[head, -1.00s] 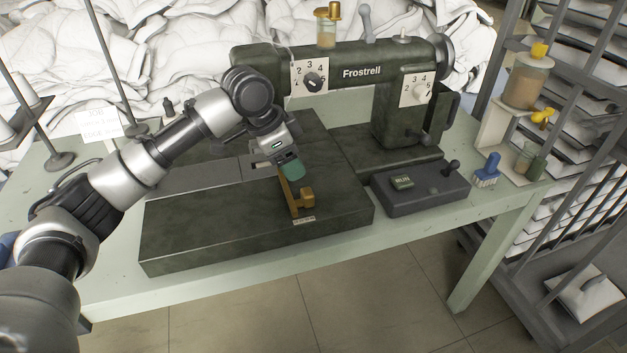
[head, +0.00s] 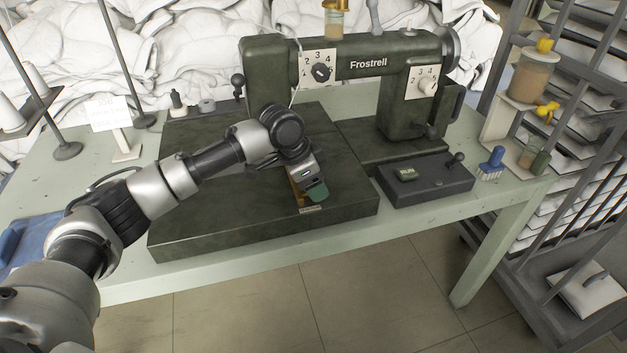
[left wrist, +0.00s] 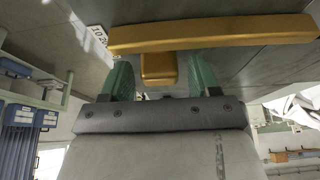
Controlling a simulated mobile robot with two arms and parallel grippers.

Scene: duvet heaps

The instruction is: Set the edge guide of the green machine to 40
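The green machine (head: 262,67), marked Frostrell, stands on the table with a broad dark green bed (head: 215,225). The edge guide is a brass bar (left wrist: 215,33) with a square block (left wrist: 158,68) projecting from it. In the head view, my gripper hides most of it, and only a brass sliver (head: 296,191) shows. A small white scale plate (head: 310,209) lies by the bed's front edge; its figures show partly in the left wrist view (left wrist: 97,36). My left gripper (head: 318,191) is open, its green fingertips either side of the block with gaps. My right gripper is out of view.
A dark control box (head: 425,186) with a RUN button and lever sits right of the bed. A blue brush (head: 491,163) stands beyond it. Thread stands (head: 67,150) and a white card (head: 108,112) are at left. White duvets heap behind; a rack (head: 590,150) is at right.

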